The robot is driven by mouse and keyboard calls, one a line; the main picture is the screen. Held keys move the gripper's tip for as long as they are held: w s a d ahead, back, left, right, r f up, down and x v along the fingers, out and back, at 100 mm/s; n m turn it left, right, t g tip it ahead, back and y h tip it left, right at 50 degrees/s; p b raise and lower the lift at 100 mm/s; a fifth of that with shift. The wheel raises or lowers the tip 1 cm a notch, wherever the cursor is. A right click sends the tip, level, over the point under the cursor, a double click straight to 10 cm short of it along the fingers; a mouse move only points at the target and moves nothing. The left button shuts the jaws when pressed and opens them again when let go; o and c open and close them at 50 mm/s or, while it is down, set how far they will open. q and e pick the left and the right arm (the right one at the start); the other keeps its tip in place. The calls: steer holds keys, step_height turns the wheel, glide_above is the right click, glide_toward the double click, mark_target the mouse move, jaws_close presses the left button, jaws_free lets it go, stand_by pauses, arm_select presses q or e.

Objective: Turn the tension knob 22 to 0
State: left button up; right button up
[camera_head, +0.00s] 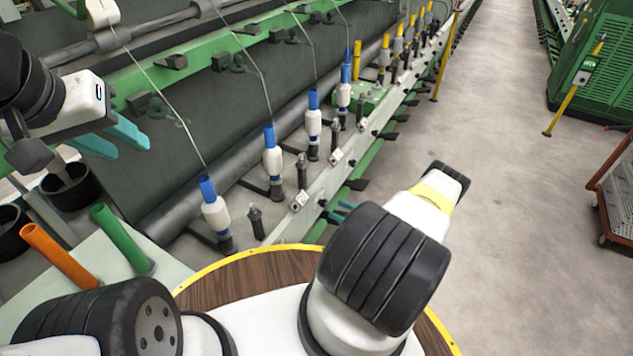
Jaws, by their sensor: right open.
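Small white pieces with dark and reddish marks sit along the pale rail of the spinning frame, such as a near one (299,200) and one further along (336,157). They may be tension knobs, but no number is readable and I cannot tell which is 22. I see no contact. My left gripper (117,138) has its teal fingers apart and empty, above the left part of the machine.
Bobbins with blue tubes (272,150) and, further off, yellow tubes stand along the frame with threads running up. Orange (60,255) and green (121,240) tubes stand at lower left. The aisle floor (490,160) is clear; a wire cart (617,190) stands at right.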

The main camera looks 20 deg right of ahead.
mark_target(326, 205)
steer(key=shift+x, duration=2.25)
jaws_close()
